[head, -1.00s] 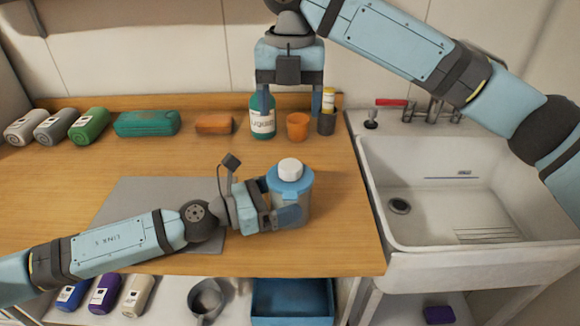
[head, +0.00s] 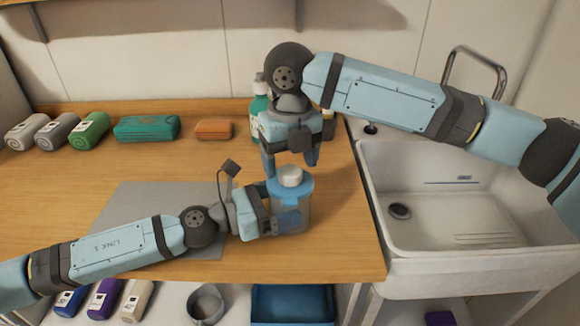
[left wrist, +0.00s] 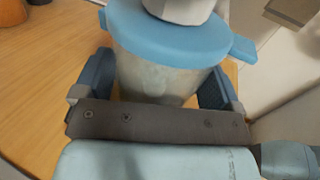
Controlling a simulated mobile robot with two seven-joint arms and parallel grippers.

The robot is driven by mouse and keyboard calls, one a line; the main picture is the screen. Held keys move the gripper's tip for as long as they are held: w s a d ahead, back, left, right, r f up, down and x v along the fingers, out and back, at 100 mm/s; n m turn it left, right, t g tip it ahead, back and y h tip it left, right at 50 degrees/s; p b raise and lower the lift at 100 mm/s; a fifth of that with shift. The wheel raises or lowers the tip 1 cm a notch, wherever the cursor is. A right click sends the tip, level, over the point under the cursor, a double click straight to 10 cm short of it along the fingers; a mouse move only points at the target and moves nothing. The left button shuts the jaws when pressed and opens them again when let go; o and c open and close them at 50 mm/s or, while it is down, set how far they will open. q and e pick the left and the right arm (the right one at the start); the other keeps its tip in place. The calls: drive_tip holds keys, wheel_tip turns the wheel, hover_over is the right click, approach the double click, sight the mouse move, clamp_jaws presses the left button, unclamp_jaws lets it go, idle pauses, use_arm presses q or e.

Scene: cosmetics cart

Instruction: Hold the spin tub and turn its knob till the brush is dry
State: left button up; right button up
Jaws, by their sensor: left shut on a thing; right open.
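The spin tub (head: 292,205) stands upright on the wooden counter, a clear greyish body with a blue lid (head: 289,187) and a white knob (head: 291,174) on top. My left gripper (head: 283,222) is shut around the tub's body from the left. In the left wrist view the tub (left wrist: 160,72) sits between the two blue fingers. My right gripper (head: 290,168) is open and points down, its fingertips just behind or beside the knob; I cannot tell whether they touch it. The brush is not visible.
A grey mat (head: 130,205) lies left of the tub. Rolled towels (head: 90,130), a green case (head: 147,128) and an orange block (head: 213,129) line the back. A green bottle (head: 259,103) is partly hidden behind my right gripper. A sink (head: 440,200) is on the right.

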drive_tip(key=shift+f, duration=0.95)
drive_tip(key=shift+c, duration=0.2)
drive_tip(key=c, duration=0.9)
drive_tip(key=shift+m, duration=0.3)
